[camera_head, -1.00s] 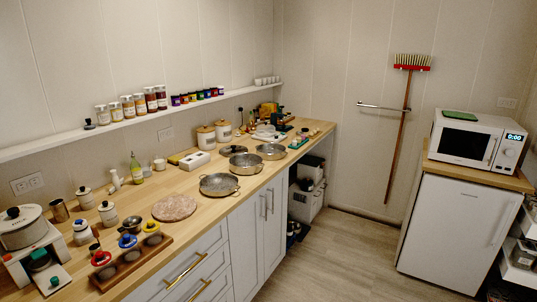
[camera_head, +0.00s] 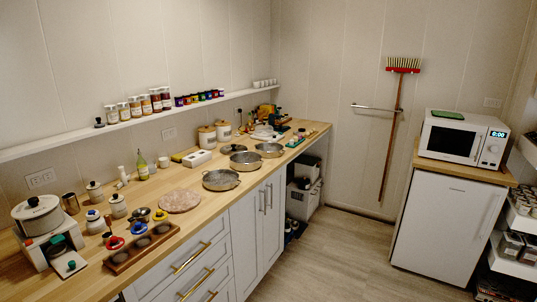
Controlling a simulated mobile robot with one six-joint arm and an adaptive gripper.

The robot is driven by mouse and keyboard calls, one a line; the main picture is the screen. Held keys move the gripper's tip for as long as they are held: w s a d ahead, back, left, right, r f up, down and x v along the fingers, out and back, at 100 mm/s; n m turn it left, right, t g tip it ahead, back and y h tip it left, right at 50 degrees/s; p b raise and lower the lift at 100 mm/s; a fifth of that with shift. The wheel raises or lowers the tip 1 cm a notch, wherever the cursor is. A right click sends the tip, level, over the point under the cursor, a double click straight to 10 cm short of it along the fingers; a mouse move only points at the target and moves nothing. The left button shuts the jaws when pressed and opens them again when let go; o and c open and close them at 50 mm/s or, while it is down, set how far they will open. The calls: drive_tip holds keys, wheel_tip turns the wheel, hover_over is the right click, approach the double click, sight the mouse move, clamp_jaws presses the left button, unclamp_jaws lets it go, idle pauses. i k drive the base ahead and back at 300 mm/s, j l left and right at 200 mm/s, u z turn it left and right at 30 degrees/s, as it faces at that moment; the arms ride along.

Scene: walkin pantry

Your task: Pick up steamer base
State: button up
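Several round metal pans stand in a row along the wooden counter (camera_head: 205,208). The nearest pan (camera_head: 221,180) is shallow, open and has side handles. Behind it is a second pan (camera_head: 246,161), and farther back a third pan (camera_head: 270,150). A dark lid (camera_head: 233,149) lies near the second pan. I cannot tell which of these is the steamer base. My gripper is not in view.
A round stone-coloured board (camera_head: 180,201) and a wooden tray with cups (camera_head: 141,248) lie on the near counter. A white fridge (camera_head: 446,224) with a microwave (camera_head: 463,138) stands at the right. The floor (camera_head: 330,262) between is clear.

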sight(267, 149)
drive_tip(key=i+l+z, duration=0.1)
drive_tip(key=i+z, duration=0.25)
drive_tip(key=i, duration=2.8)
drive_tip(key=i+l+u, duration=0.15)
drive_tip(key=i, duration=0.25)
drive_tip(key=i+l+u, duration=0.2)
drive_tip(key=i, duration=0.2)
drive_tip(key=i+l+u, duration=0.15)
drive_tip(key=i, duration=0.25)
